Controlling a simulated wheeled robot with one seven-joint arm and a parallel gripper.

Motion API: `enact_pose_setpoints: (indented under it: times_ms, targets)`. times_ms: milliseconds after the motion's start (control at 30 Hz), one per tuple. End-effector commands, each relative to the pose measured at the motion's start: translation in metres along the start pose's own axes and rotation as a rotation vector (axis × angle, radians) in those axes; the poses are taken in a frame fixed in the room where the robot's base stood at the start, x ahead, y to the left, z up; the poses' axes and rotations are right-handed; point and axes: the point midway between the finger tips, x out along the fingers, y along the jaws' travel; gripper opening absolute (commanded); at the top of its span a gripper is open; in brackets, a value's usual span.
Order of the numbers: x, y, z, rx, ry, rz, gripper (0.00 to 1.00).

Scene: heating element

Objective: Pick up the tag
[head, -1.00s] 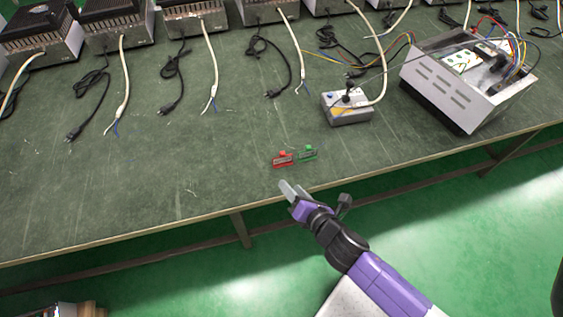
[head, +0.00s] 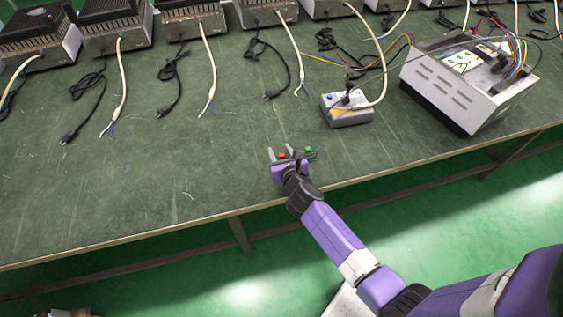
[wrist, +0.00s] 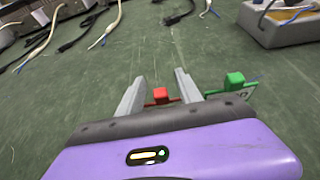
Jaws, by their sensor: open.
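A red tag (head: 282,155) and a green tag (head: 308,150) sit side by side on the green table near its front edge. My gripper (head: 280,152) is open and low over the table at the tags. In the wrist view my gripper (wrist: 158,92) has its two fingers apart, with the red tag (wrist: 160,96) showing between them. The green tag (wrist: 234,82) is outside the right finger, close to it. The gripper body hides the lower part of the red tag. I cannot tell if a finger touches it.
A grey box with a cable (head: 346,108) stands behind and right of the tags. An open metal unit with wires (head: 470,75) stands further right. Several units with loose cables line the back. The table (head: 150,190) is clear to the left.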

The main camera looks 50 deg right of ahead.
Motion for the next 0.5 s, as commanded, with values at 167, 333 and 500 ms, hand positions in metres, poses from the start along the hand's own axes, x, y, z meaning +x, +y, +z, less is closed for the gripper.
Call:
enact_pose_setpoints:
  times_ms: [167,333,500]
  targets:
    - [0.0126,-0.0004,0.0001,0.002,0.000,0.000,0.42]
    - [0.0125,-0.0004,0.0001,0.002,0.000,0.000,0.42]
    - [0.0123,-0.0002,0.0000,0.002,0.000,0.000,0.14]
